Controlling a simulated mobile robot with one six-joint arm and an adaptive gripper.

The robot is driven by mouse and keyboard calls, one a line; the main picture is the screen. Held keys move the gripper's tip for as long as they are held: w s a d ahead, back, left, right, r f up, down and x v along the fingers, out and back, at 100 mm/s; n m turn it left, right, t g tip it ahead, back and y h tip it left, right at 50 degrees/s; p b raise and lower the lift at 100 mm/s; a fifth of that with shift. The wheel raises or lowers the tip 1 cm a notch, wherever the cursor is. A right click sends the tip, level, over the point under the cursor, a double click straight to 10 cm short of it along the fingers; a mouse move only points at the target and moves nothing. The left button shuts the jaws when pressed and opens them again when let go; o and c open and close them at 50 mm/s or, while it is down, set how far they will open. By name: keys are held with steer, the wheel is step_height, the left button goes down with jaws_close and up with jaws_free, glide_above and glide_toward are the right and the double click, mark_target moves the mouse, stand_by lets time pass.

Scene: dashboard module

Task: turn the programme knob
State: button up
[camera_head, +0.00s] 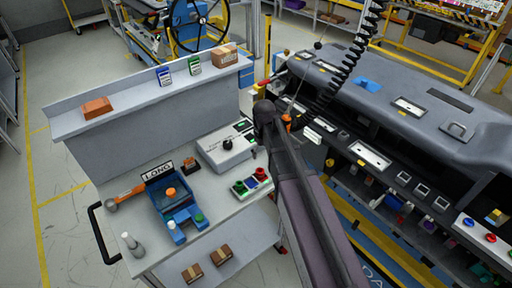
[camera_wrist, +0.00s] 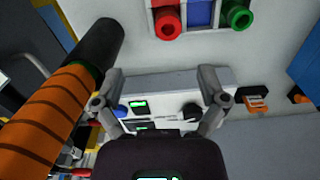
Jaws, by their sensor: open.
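The programme knob appears to be the black round knob (camera_wrist: 190,111) on the pale control box (camera_wrist: 170,88) in the wrist view. The box has two lit green displays (camera_wrist: 139,105) and a blue button. In the head view the knob (camera_head: 227,143) sits on top of the box (camera_head: 212,153) on the workbench. My gripper (camera_wrist: 162,76) is open and empty in the wrist view, its fingers spread over the box. The knob shows between the fingers, nearer the right one, and nothing appears gripped. In the head view my arm hides the gripper.
An orange-and-black cylinder (camera_wrist: 50,115) lies close at the left of the wrist view. A red, blue and green button unit (camera_head: 252,182) stands beside the box. The dashboard (camera_head: 440,100) and a coiled black cable (camera_head: 345,65) are right. A shelf (camera_head: 140,103) rises behind.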

steer(key=s+d+f+m+b, duration=0.4)
steer(key=s+d+f+b, duration=0.2)
steer(key=s, duration=0.5)
steer(key=shift+d+f+m, duration=0.2)
steer(key=shift+d+m, duration=0.1)
steer(key=shift+d, duration=0.6)
steer(key=s, duration=0.1)
steer(key=s+d+m, duration=0.1)
steer(key=shift+s+d, duration=0.3)
steer(key=shift+s, duration=0.1)
